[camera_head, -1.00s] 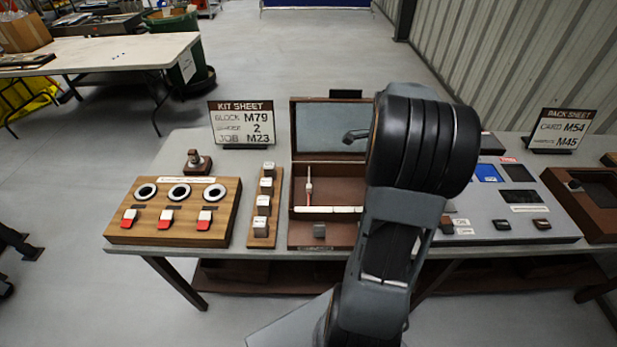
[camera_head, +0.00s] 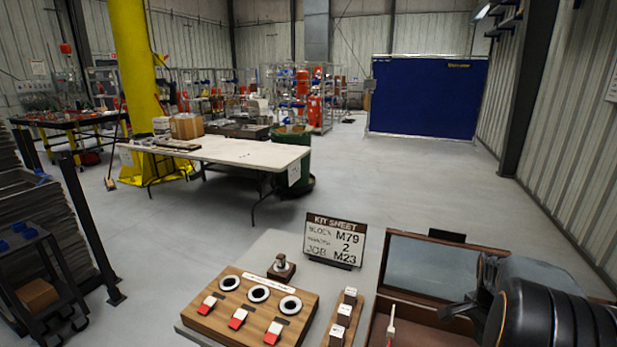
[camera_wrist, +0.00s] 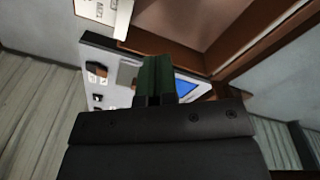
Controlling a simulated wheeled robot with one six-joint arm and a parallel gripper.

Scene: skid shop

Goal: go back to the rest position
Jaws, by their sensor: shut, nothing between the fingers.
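My gripper (camera_wrist: 158,78) shows in the wrist view as a dark body with green fingers, shut and empty. In that view it is in front of a grey panel (camera_wrist: 101,62) with a blue screen. In the head view my black arm covers the lower right corner, and a small dark part of its end shows in front of the open wooden box (camera_head: 455,247). The box's lid is up, and a pale upright piece (camera_head: 391,325) stands inside. The arm hides the box's right side and the bench beyond it.
A wooden board (camera_head: 226,311) with white rings and red-tipped blocks sits on the grey bench (camera_head: 253,257). Beside it are a strip of lettered blocks (camera_head: 343,318), a stamp (camera_head: 281,268) and the kit sheet sign (camera_head: 334,241). A white table (camera_head: 225,149) stands behind; open floor lies between.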

